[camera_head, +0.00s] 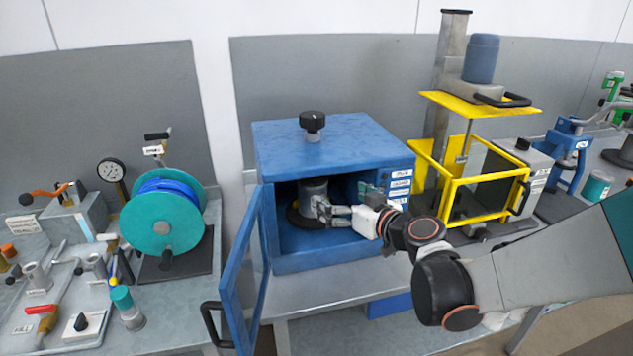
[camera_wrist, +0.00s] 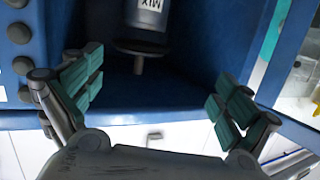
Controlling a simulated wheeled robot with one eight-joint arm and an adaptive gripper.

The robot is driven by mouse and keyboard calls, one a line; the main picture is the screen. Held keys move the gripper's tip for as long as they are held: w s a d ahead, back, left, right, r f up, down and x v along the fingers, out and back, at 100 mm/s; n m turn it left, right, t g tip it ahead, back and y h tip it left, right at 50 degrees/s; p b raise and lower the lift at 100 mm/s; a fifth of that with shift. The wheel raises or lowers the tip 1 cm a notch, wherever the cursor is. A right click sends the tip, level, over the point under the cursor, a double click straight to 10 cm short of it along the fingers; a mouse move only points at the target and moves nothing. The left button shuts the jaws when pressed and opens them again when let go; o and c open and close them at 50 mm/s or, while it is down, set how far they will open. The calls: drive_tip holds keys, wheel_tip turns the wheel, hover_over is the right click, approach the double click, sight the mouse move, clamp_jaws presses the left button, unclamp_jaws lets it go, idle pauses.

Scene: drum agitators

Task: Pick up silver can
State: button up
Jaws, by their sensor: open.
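The silver can (camera_head: 313,190) stands inside the open blue cabinet, on a dark round base (camera_head: 296,219). In the wrist view the grey can (camera_wrist: 147,16) shows at the top with an upside-down "MIX" label, cut off by the frame. My gripper (camera_head: 320,212) reaches into the cabinet opening from the right, in front of the can, and covers part of its lower side in the head view. In the wrist view my gripper (camera_wrist: 160,95) has its two green-padded fingers wide apart with nothing between them. The can lies beyond the fingertips.
The blue cabinet (camera_head: 330,140) has a black knob on top and its door (camera_head: 243,285) swung open at left. A dark disc with a stem (camera_wrist: 140,47) adjoins the can. A teal reel (camera_head: 160,222) stands left, a yellow guard frame (camera_head: 490,200) right.

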sight(320, 188)
drive_tip(key=w+a+f, duration=0.1)
drive_tip(key=w, duration=0.3)
drive_tip(key=w+a+f+t+b, duration=0.1)
drive_tip(key=w+a+f, duration=0.1)
drive_tip(key=w, duration=0.2)
drive_tip(key=w+a+f+t, duration=0.1)
drive_tip(key=w, duration=0.3)
drive_tip(key=shift+a+f, duration=0.2)
drive_tip(key=x, duration=0.1)
drive_tip(key=b+x, duration=0.2)
drive_tip(key=x, duration=0.1)
drive_tip(key=shift+f, duration=0.3)
drive_tip(key=shift+w+a+r, duration=0.15)
drive_tip(key=shift+w+a, duration=0.2)
drive_tip(key=shift+w, duration=0.25)
drive_tip(key=shift+c, duration=0.6)
